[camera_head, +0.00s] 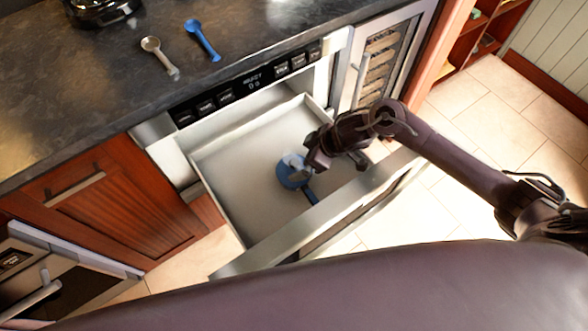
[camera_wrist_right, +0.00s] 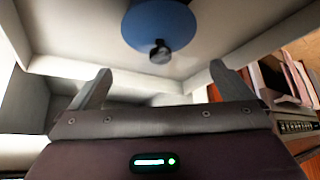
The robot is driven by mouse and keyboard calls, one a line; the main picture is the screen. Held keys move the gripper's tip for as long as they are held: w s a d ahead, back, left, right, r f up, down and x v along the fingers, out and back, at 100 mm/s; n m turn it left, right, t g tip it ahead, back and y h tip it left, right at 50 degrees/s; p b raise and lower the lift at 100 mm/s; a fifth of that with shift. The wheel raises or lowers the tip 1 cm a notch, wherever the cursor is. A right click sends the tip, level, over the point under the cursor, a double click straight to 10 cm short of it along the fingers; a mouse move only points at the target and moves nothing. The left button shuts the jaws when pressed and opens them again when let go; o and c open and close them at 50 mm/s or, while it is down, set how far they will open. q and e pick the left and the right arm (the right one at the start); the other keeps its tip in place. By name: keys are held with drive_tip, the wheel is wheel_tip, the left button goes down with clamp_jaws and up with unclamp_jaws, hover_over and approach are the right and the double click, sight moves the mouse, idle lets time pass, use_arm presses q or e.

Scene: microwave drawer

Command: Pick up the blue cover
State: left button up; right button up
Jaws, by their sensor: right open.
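The blue cover (camera_head: 291,175) is round with a dark knob on top and lies in the open microwave drawer (camera_head: 236,209). A blue handle-like strip shows beside it in the head view. My right gripper (camera_head: 300,163) is over the drawer, close to the cover, and hides part of it. In the right wrist view the cover (camera_wrist_right: 159,25) is beyond the fingertips, and the open fingers of my right gripper (camera_wrist_right: 158,82) are apart with nothing between them. I cannot tell the exact gap to the cover. My left gripper is not in view.
The drawer's front panel (camera_head: 314,224) and side walls surround the cover. A dark countertop (camera_head: 100,88) above holds a blue spoon (camera_head: 203,41), a beige spoon (camera_head: 160,55) and a glass-like pot (camera_head: 101,10). A wine cooler (camera_head: 376,62) stands right of the drawer.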

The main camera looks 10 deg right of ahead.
sight(295, 162)
drive_tip(key=b+x, duration=0.1)
drive_tip(key=x, duration=0.6)
drive_tip(key=shift+w+a+f, duration=0.1)
drive_tip(key=shift+a+f, duration=0.05)
drive_tip(key=shift+f, duration=0.1)
drive_tip(key=c, duration=0.7)
